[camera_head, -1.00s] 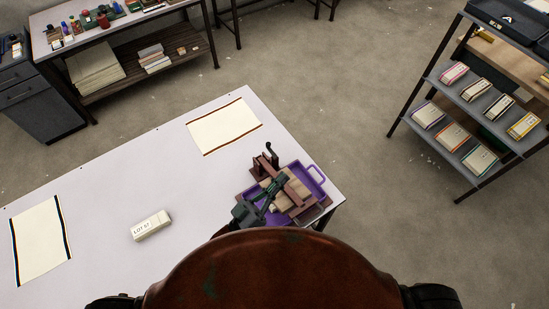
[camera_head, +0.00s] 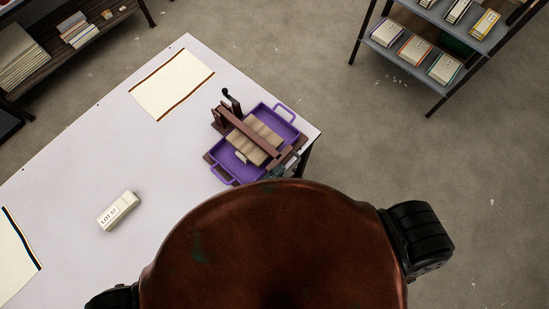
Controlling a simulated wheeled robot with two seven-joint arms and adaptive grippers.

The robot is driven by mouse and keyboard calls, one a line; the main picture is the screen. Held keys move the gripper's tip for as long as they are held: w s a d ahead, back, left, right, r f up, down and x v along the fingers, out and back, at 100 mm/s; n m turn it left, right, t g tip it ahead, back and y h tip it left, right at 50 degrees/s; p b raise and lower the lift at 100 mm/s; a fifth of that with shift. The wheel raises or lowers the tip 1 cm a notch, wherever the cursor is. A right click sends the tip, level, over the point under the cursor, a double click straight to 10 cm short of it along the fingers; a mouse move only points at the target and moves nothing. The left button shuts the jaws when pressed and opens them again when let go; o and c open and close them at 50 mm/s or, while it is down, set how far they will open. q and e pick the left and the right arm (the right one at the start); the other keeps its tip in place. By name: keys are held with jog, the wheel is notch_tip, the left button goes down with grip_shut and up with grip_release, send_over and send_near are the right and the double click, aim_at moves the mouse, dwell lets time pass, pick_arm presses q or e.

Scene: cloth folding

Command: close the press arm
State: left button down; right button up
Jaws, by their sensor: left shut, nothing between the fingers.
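The press stands at the table's right corner, with a dark red-brown base and a bar-shaped press arm (camera_head: 248,134). The arm extends from the post at the back left across a tan folded stack (camera_head: 262,133); I cannot tell whether it touches the stack. A black hooked handle (camera_head: 231,98) stands up at the post. The stack sits in a purple tray (camera_head: 283,112) with a handle at each end. My left gripper (camera_head: 281,171) shows only as a small grey-green piece by the tray's near edge; it is shut and empty, mostly hidden behind my body. My right gripper is out of view.
A white block marked LOT 57 (camera_head: 118,211) lies on the white table (camera_head: 90,160). A cream sheet with brown edges (camera_head: 171,84) lies behind it, another sheet (camera_head: 15,260) at left. A shelf rack (camera_head: 438,40) stands at upper right, clear of the table.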

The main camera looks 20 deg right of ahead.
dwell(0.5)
pick_arm(q)
notch_tip(320, 180, up, 4)
jog(key=s+p, duration=0.2)
jog(key=p, duration=0.2)
jog(key=b+v, duration=0.1)
jog(key=v, duration=0.8)
jog(key=shift+w+a+f, duration=0.2)
jog(key=shift+a+f, duration=0.1)
jog(key=shift+f, duration=0.1)
